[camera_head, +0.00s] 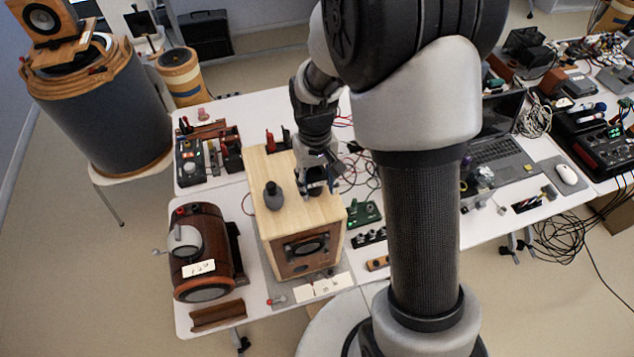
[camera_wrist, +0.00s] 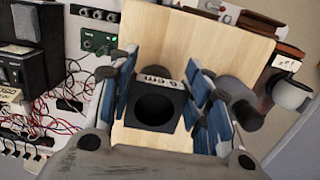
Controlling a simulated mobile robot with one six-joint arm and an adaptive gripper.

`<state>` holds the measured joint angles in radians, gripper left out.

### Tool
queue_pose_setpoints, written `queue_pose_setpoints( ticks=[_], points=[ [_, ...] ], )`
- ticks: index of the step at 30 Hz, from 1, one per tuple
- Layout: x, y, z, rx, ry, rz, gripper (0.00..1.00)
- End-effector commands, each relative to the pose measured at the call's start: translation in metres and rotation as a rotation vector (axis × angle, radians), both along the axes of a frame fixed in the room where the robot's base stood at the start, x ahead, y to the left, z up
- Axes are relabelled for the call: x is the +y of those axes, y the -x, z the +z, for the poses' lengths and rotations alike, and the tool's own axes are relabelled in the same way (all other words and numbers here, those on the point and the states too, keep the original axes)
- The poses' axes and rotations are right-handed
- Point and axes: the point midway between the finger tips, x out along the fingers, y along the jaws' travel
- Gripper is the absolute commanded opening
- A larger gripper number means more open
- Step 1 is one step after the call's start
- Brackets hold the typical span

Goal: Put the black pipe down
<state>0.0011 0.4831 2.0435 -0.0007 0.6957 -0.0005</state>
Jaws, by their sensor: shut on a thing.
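The black pipe (camera_wrist: 158,108), a dark piece with a square face, a round opening and a pale label, sits between the blue-padded fingers of my gripper (camera_wrist: 162,98) in the wrist view. My gripper is shut on it. In the head view my gripper (camera_head: 317,172) is over the right part of the top of a light wooden box (camera_head: 290,218), and the dark pipe (camera_head: 315,188) shows only partly beneath it. The pipe is at or just above the wood; I cannot tell whether it touches.
A dark bottle-shaped object (camera_head: 273,196) stands on the box top, left of my gripper. A brown wooden barrel device (camera_head: 204,255) lies left of the box. Red clips (camera_head: 270,142) and cables are behind it. A green circuit board (camera_head: 362,213) is to the right. The front box top is bare.

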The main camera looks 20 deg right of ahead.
Motion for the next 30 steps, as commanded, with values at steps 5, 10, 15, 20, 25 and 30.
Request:
queue_pose_setpoints(
  ticks=[5, 10, 15, 20, 25, 30],
  points=[
    [0.0, 0.0, -0.004, -0.002, 0.0, 0.0, 0.18],
    [0.0, 0.0, -0.004, 0.001, 0.0, 0.0, 0.51],
    [0.0, 0.0, -0.003, 0.0, 0.0, 0.0, 0.62],
    [0.0, 0.0, -0.003, -0.001, 0.0, 0.0, 0.65],
    [0.0, 0.0, -0.003, -0.001, 0.0, 0.0, 0.65],
    [0.0, -0.002, 0.009, -0.004, 0.0, 0.0, 0.65]
  ],
)
